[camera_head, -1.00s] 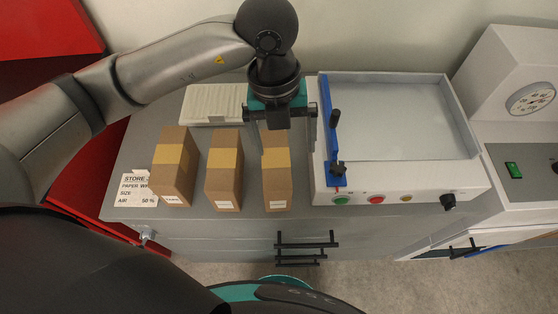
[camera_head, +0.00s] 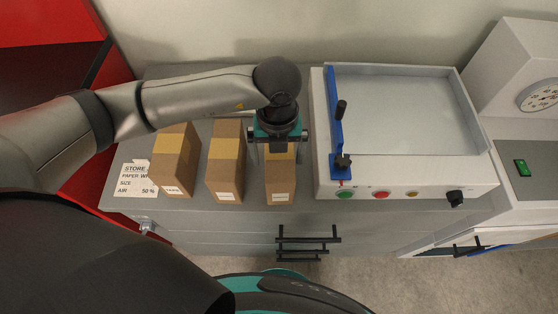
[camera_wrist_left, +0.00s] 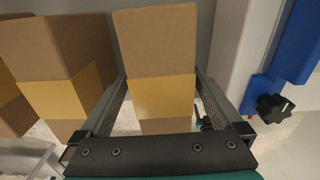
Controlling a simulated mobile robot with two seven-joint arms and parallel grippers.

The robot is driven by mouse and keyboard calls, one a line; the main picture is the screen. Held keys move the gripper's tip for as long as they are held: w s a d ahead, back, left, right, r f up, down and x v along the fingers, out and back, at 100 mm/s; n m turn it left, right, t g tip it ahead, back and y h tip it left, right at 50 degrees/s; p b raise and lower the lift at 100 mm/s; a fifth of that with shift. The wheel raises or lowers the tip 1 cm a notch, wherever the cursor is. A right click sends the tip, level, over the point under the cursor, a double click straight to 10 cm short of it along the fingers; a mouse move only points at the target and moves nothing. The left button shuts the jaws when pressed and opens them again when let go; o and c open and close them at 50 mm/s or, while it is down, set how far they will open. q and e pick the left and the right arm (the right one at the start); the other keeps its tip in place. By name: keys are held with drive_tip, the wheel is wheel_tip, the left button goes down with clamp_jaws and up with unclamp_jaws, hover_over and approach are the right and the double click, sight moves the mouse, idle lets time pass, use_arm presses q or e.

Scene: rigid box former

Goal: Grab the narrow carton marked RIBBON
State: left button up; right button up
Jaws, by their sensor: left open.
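Three brown cartons with yellow bands stand in a row on the grey cabinet top: a left one (camera_head: 175,160), a middle one (camera_head: 225,175) and a right one (camera_head: 280,185). Each has a small white label too small to read. The right one looks narrowest. My left gripper (camera_head: 279,154) is open above the right carton, pointing down, and hides its back part. In the left wrist view its fingers (camera_wrist_left: 161,80) are on either side of the right carton (camera_wrist_left: 158,45), with small gaps. The middle carton (camera_wrist_left: 60,50) stands beside the left finger. My right gripper is out of view.
A white machine with a flat tray (camera_head: 400,110), a blue bar (camera_head: 335,120) with black knobs and coloured buttons stands close right of the right carton. A paper sign (camera_head: 135,180) lies left of the cartons. A machine with a gauge (camera_head: 540,95) is far right.

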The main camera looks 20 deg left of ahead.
use_arm(q)
wheel_tip(320, 180, down, 3)
drive_tip(key=shift+w+d+f, duration=0.1)
drive_tip(key=shift+f, duration=0.1)
clamp_jaws()
idle(0.8)
